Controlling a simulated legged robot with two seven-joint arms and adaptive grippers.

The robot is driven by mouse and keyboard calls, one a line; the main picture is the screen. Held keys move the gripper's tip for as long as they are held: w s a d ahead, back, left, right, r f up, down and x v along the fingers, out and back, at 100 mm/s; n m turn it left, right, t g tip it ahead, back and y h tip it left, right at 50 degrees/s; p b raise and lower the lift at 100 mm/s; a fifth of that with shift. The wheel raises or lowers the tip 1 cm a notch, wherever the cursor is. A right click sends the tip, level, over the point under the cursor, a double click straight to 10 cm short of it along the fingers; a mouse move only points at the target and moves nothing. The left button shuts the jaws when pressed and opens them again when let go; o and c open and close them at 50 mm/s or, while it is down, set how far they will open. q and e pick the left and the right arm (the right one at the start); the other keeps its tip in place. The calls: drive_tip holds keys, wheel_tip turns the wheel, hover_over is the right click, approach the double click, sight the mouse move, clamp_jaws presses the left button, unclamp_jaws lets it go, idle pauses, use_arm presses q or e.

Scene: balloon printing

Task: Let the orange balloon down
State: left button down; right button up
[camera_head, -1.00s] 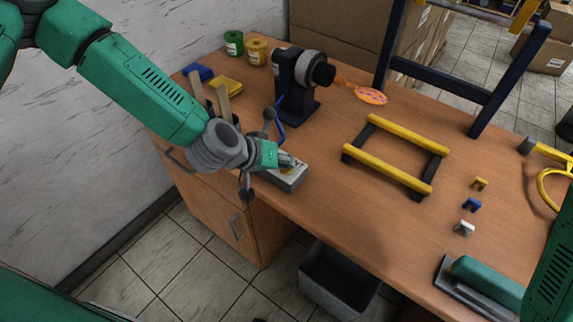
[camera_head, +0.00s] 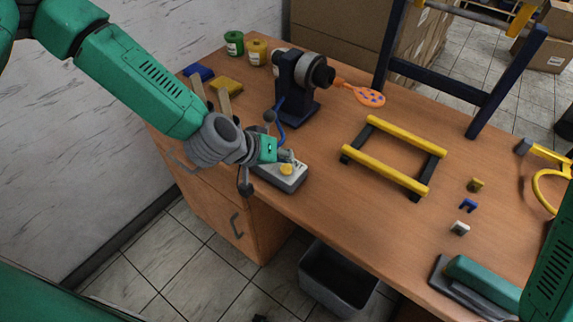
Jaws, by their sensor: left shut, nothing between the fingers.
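The orange balloon (camera_head: 370,97), with dark spots, is a small flat shape on a stem at the front of the dark machine (camera_head: 299,88). My left gripper (camera_head: 287,157) is shut and empty, just above the grey control box (camera_head: 287,180). The box has a yellow button (camera_head: 287,169), which shows just below the fingertips. I cannot tell whether the fingertips touch the box. My right gripper is out of view; only part of my right arm shows at the right edge.
A yellow-and-black frame (camera_head: 385,165) lies mid-table. Small yellow, blue and white clips (camera_head: 468,204) lie to its right. A green-and-grey tool (camera_head: 483,283) lies at the near right. A grey bin (camera_head: 338,275) stands below the table.

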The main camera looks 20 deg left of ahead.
sight(285, 169)
use_arm(q)
drive_tip(key=shift+r+p, duration=1.65)
drive_tip(key=shift+r, duration=0.7)
drive_tip(key=shift+f, duration=0.1)
drive_tip(key=shift+s, duration=0.1)
